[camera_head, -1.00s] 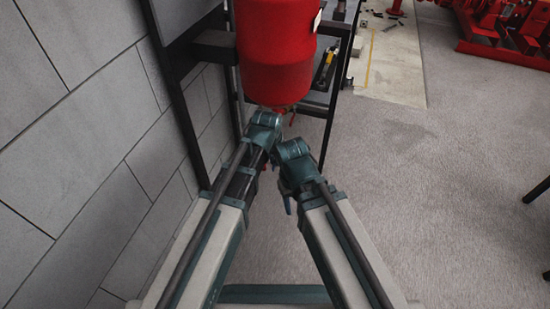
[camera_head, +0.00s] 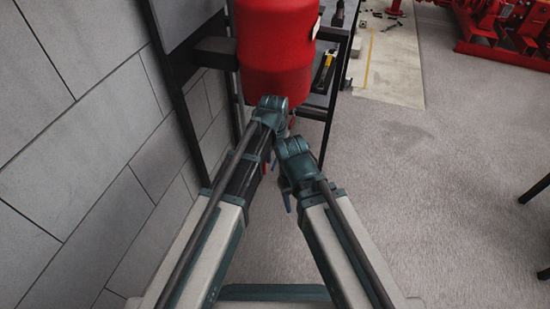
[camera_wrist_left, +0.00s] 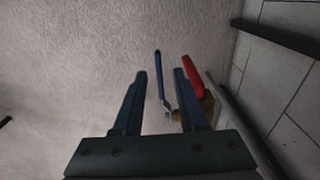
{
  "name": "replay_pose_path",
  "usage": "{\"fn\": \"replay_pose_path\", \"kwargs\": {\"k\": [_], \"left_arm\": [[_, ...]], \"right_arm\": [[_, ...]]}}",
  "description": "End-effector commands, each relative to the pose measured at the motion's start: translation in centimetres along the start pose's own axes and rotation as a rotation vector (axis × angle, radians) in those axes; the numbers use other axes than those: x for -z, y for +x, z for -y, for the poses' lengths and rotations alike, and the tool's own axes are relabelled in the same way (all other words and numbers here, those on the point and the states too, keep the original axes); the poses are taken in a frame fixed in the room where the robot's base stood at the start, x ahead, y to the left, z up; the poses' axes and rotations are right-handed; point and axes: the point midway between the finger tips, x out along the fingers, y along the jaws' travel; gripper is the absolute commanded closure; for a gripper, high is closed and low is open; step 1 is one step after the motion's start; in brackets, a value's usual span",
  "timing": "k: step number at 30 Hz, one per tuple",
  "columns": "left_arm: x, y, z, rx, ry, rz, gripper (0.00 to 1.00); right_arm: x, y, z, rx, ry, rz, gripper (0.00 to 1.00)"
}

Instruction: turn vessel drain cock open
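The red vessel (camera_head: 275,50) hangs on a dark frame at the top of the head view. In the left wrist view, a thin blue lever (camera_wrist_left: 160,75) lies between the open fingers of my left gripper (camera_wrist_left: 160,72), with a gap on both sides. A red handle (camera_wrist_left: 193,76) on a brass body (camera_wrist_left: 208,104) is beside and partly behind the right-hand finger. I cannot tell which of the two handles is the drain cock. In the head view, my left wrist is just under the vessel and hides the fittings. My right gripper (camera_head: 288,200) points down close beside it; its fingers are not clear.
The dark stand (camera_head: 188,130) and a grey block wall (camera_head: 90,130) are close on the left. A shelf with tools (camera_head: 325,75) is behind the vessel. Red pump equipment (camera_head: 500,30) stands far right. The floor (camera_head: 420,200) to the right is mostly clear.

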Motion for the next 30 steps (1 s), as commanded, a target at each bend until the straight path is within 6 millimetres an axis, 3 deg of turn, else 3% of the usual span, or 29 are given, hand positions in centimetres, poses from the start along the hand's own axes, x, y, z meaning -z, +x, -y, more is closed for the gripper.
{"fn": "replay_pose_path", "kwargs": {"k": [8,14,30], "left_arm": [[0.0,-0.3,0.0,0.000,0.000,0.000,0.59],[0.0,-1.9,0.0,0.000,0.000,0.000,0.59],[0.0,-9.8,0.0,0.000,0.000,0.000,0.59]], "right_arm": [[0.0,-0.3,0.0,0.000,0.000,0.000,0.50],[-0.1,-1.9,-0.2,-0.002,0.003,0.001,0.50],[-0.7,-9.8,-1.1,-0.005,0.015,0.005,0.50]]}}
